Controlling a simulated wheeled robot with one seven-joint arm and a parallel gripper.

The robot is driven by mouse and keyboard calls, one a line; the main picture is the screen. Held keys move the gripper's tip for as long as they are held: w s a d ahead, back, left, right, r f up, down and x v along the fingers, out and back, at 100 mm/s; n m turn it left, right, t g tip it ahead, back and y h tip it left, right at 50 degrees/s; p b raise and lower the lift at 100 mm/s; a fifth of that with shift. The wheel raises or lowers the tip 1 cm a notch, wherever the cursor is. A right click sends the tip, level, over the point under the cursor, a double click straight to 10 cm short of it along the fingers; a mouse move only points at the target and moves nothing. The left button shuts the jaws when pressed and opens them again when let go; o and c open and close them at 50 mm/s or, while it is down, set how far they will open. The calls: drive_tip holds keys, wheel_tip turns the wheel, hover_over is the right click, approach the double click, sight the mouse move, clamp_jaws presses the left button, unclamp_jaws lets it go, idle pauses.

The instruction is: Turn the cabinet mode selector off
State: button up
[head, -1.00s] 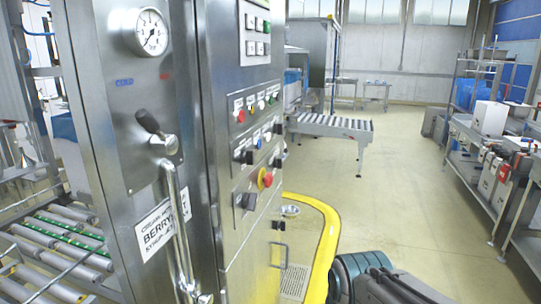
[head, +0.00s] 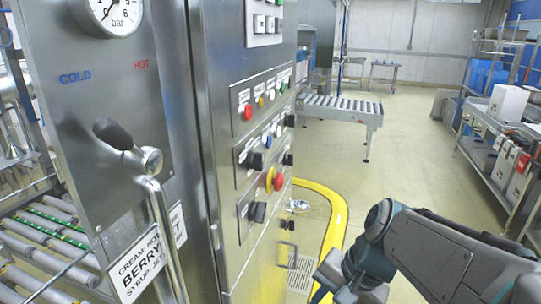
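The steel cabinet (head: 215,262) stands at centre left, its control face seen at a steep angle. Its control face has a black rotary knob (head: 257,212) low down beside the red emergency button (head: 279,182) on its yellow disc. Another black rotary knob (head: 254,161) sits higher, on the middle plate. The labels are too small to read, so I cannot tell which knob is the mode selector or how it is set. My arm reaches in from the lower right, apart from the cabinet. Its fingertips do not show.
A lever handle (head: 127,143) and pipe stick out from the cabinet's front-left panel. A yellow floor-level kerb (head: 336,220) curves around the cabinet's base. A roller conveyor (head: 340,108) stands behind. Shelving with boxes (head: 510,103) lines the right. The floor between is clear.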

drive_tip(key=w+a+r+m+t+y+p, duration=0.1)
drive_tip(key=w+a+r+m+y, duration=0.1)
drive_tip(key=w+r+m+y, duration=0.55)
drive_tip(key=m+t+y, duration=0.4)
drive_tip(key=m+y, duration=0.1)
drive_tip(key=m, duration=0.3)
approach(256, 161)
drive_tip(key=p+x, duration=0.2)
drive_tip(key=x, duration=0.5)
drive_tip(key=shift+w+r+p, duration=0.2)
drive_tip(key=shift+w+p, duration=0.1)
drive_tip(key=shift+p, duration=0.05)
drive_tip(key=shift+n, duration=0.25)
clamp_jaws()
